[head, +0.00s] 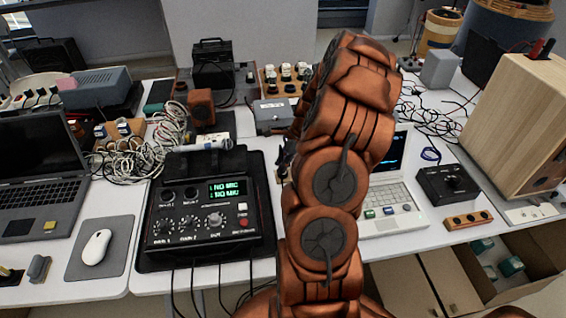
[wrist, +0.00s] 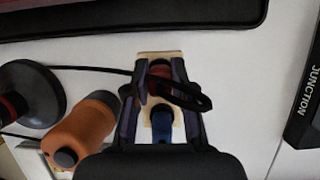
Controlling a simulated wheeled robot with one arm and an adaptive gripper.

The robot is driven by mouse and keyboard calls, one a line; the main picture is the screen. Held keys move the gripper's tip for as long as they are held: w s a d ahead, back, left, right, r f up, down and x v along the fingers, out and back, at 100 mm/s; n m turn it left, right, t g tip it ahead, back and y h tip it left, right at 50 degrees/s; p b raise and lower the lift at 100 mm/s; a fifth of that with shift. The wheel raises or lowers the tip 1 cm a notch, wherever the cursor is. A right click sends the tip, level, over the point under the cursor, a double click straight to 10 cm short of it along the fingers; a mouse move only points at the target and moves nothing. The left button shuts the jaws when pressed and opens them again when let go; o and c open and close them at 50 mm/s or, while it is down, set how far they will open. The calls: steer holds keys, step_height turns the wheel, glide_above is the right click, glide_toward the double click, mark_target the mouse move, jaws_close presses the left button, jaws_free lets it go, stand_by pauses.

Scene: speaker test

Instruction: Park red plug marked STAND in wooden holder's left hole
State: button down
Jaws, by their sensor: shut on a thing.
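My gripper (wrist: 160,88) shows in the wrist view, its dark fingers shut on a red plug (wrist: 159,72). A black cable loop crosses in front of the plug, and any STAND marking cannot be read. A pale wood-coloured piece (wrist: 160,54) shows behind and below the fingers, with a blue part (wrist: 162,122) nearer the camera. I cannot tell whether the red plug is in a hole or above it. A wooden block (head: 468,219) with several dark spots lies at the right table's front edge.
A black box marked JUNCTION (wrist: 305,100) lies right of the gripper; an orange cylinder (wrist: 88,128) lies close to its left. In the head view, a black control box (head: 205,210), a white laptop (head: 395,200) and a large wooden cabinet (head: 515,125) crowd the tables.

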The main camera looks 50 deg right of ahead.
steer(key=c, duration=0.9)
jaws_free()
steer(key=shift+r, duration=0.1)
steer(key=v, duration=1.1)
steer(key=shift+r, duration=0.4)
steer(key=shift+s+d, duration=0.1)
steer(key=a+r+n+g, duration=0.15)
steer(key=a+n, duration=0.25)
steer(key=a, duration=0.4)
steer(key=s+a+r+n, duration=0.1)
steer(key=a+r+n, duration=0.25)
steer(key=a, duration=0.35)
steer(key=a+r+n+g, duration=0.15)
steer(key=a+n, duration=0.25)
steer(key=a, duration=0.4)
steer(key=s+a+n+h, duration=0.1)
steer(key=s+a+n, duration=0.5)
steer(key=s, duration=0.4)
steer(key=s+a+r+n+g+h, duration=0.1)
steer(key=s+a+n+h, duration=0.1)
steer(key=s+a+n, duration=0.4)
steer(key=s+n, duration=0.2)
steer(key=s, duration=0.2)
steer(key=shift+a+g+h, duration=0.3)
steer(key=shift+a, duration=0.05)
